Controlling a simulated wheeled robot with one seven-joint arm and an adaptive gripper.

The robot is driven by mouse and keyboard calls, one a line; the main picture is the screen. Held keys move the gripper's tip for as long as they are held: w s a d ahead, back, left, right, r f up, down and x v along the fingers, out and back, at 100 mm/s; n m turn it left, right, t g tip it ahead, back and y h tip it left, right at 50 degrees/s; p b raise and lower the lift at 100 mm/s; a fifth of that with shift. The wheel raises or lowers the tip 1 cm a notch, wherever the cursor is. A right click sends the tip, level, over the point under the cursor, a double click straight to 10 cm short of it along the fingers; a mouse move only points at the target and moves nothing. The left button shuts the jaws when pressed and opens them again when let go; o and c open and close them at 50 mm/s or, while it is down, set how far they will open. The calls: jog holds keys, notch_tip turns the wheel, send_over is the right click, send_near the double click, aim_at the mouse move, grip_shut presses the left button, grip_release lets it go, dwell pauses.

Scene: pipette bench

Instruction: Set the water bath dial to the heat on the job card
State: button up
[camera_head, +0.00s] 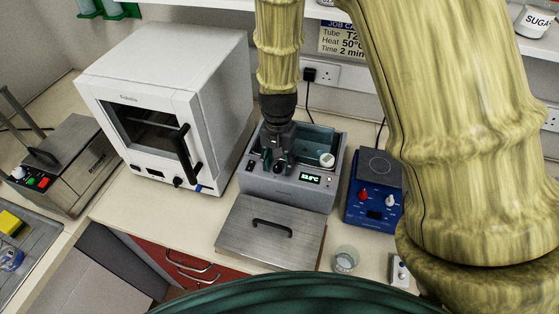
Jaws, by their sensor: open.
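The grey water bath (328,197) stands on the bench at the middle, with its water-filled tank behind a sloped front panel. A small green-lit display (310,179) on the panel appears to read in the twenties of °C, but the digits are not sharp. My gripper (275,168) is open and points down at the panel, left of the display. The dial is hidden by the gripper or cannot be told apart from its dark fingers; I cannot tell if they touch it. The job card (342,40) on the back wall reads Heat 50°C, partly covered by my arm.
A metal lid with a black handle (268,244) lies in front of the bath. A white oven (170,105) stands left, a blue stirrer (374,190) right. A glass beaker (345,260) stands near the front edge. My arm hides much of the right side.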

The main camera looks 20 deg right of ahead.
aim_at(279, 164)
notch_tip(279, 164, up, 12)
dwell(0.8)
dwell(0.4)
